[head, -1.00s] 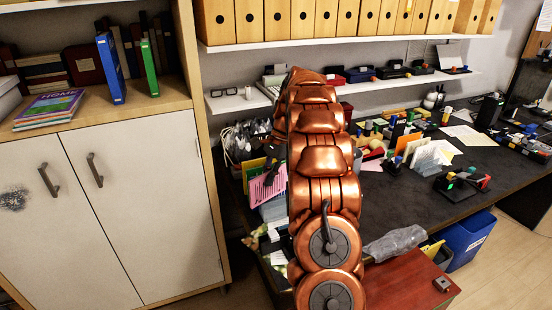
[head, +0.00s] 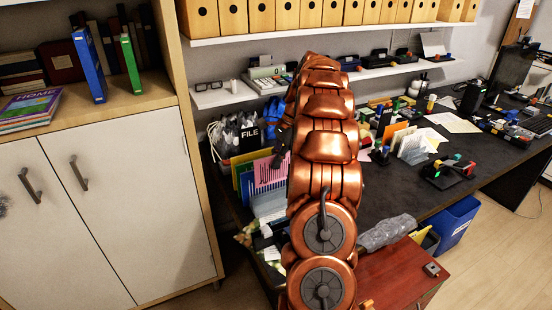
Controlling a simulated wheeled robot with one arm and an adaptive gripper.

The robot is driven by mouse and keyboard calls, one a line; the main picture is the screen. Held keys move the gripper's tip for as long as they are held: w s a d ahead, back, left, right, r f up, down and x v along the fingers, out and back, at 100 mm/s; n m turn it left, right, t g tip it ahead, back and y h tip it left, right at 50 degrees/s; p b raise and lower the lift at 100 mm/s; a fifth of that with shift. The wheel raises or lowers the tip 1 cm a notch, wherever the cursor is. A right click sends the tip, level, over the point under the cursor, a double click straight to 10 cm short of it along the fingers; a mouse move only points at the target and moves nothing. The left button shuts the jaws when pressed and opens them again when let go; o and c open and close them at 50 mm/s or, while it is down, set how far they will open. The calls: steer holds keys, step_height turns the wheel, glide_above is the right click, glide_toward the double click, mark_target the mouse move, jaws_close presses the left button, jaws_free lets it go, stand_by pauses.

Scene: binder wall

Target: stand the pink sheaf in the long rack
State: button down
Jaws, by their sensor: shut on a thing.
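The pink sheaf (head: 268,174) stands roughly upright at the left end of the dark desk, just left of my arm. My gripper (head: 281,157) shows only as a dark part at the sheaf's upper right edge, shut on it; the fingertips are mostly hidden. Yellow, green and blue sheets (head: 244,174) stand close behind and left of the sheaf, with pale sheets (head: 268,205) in front and below. The rack holding them is largely hidden, and I cannot tell whether the sheaf's foot is in a slot. Another group of upright orange and white sheets (head: 410,147) stands right of my arm.
A shelf (head: 225,96) with glasses and office items runs above the desk. The desk's middle (head: 395,195) is fairly clear.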

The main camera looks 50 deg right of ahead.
mark_target(275, 177)
steer(key=shift+f+b, duration=0.5)
steer(key=shift+f, duration=2.25)
steer(key=shift+f+p, duration=0.25)
steer(key=shift+p, duration=0.2)
steer(key=shift+f, duration=0.25)
steer(key=shift+f, duration=0.6)
steer(key=shift+f, duration=0.15)
steer(key=shift+f, duration=0.3)
steer(key=shift+f, duration=0.15)
steer(key=shift+f, duration=0.65)
